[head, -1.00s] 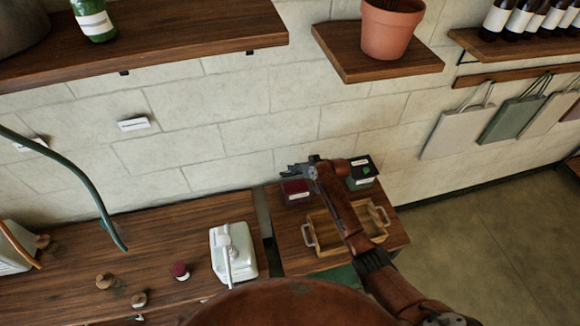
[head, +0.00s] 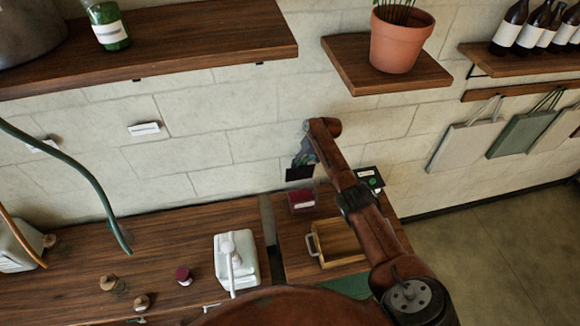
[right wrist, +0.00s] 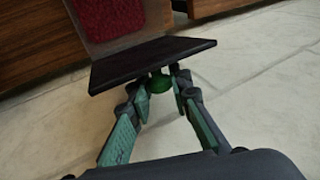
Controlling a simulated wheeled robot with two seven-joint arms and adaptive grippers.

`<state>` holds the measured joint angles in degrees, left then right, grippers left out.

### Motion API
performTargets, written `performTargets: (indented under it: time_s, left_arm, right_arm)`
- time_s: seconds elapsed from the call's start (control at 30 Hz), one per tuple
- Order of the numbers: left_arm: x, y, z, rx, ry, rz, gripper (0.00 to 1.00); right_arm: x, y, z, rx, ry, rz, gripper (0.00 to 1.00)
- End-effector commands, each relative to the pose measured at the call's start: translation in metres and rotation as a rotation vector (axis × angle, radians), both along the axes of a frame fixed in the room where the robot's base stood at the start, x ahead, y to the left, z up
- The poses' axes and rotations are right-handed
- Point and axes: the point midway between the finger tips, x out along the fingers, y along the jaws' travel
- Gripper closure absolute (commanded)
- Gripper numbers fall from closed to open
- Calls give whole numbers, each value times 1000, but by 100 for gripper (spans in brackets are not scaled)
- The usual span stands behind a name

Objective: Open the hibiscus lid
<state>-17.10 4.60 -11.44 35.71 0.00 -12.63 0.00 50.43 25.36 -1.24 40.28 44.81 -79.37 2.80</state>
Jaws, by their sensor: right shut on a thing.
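My right gripper (head: 305,160) is shut on the dark, flat lid (head: 299,174), holding it by its green knob (right wrist: 160,83). In the head view the lid is raised above the hibiscus box (head: 302,200), which has a pale label. The right wrist view shows the lid (right wrist: 150,63) below the fingertips (right wrist: 160,84), apart from the open box. Dark red contents (right wrist: 105,18) show inside that box. My left gripper is out of view.
A second box with a dark lid and green knob (head: 370,178) stands to the right, partly behind my arm. A wooden tray (head: 338,243) sits in front. A white dispenser (head: 236,262) stands on the left counter. The tiled wall is close behind.

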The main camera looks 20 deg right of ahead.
Motion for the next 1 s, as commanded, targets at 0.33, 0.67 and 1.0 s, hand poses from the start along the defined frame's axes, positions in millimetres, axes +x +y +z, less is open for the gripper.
performTargets:
  time_s: [0.33,0.67,1.0]
  left_arm:
    - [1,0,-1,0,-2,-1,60]
    - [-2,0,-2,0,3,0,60]
    - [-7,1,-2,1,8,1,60]
  right_arm:
    - [-1,-5,0,2,10,-7,100]
    - [-1,-5,0,1,11,-6,70]
    - [-1,-4,0,1,12,-5,64]
